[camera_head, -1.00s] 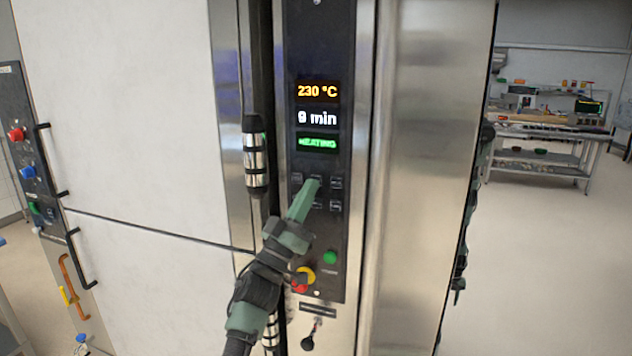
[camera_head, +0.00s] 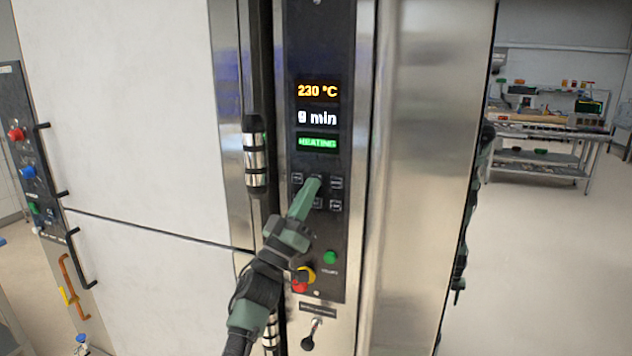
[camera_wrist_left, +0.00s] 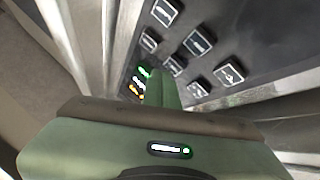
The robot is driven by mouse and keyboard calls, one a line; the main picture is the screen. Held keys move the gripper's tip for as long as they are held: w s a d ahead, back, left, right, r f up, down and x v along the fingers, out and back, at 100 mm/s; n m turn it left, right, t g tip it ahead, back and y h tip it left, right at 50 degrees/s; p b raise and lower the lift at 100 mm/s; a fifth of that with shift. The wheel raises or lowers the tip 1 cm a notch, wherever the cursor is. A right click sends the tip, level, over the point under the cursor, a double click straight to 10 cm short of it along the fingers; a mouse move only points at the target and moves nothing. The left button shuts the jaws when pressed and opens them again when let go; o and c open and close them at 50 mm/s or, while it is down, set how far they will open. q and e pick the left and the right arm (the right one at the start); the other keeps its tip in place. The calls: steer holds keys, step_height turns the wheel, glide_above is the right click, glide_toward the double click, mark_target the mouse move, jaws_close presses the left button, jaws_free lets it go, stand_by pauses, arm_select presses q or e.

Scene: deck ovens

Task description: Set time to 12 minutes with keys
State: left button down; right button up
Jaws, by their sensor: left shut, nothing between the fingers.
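The oven's control panel (camera_head: 343,60) has a display (camera_head: 317,118) reading 230 °C, what looks like 9 min, and HEATING in green. Below it are two rows of small dark keys (camera_head: 336,184); they also show in the left wrist view (camera_wrist_left: 198,41). My left gripper (camera_head: 314,183) is shut and empty, its fingertips at the middle key of the upper row and partly covering it. Whether the tips touch the key I cannot tell. In the left wrist view the shut fingers (camera_wrist_left: 162,84) point at the keys. My right gripper is not in view.
Below the keys are a green button (camera_head: 330,257) and a red-and-yellow knob (camera_head: 301,281), close to my left wrist. A vertical door handle (camera_head: 255,155) stands left of the panel. A workbench (camera_head: 545,128) is far back right, with open floor before it.

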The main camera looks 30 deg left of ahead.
arm_select(q)
steer(key=shift+w+a, duration=0.15)
steer(key=shift+w, duration=0.4)
stand_by(0.6)
steer(key=shift+s, duration=0.1)
steer(key=shift+s+d+y+p, duration=0.2)
steer(key=shift+s+y+p, duration=0.15)
steer(key=shift+s, duration=0.35)
stand_by(0.4)
steer(key=shift+w, duration=0.1)
steer(key=shift+w+a, duration=0.1)
steer(key=shift+w, duration=0.25)
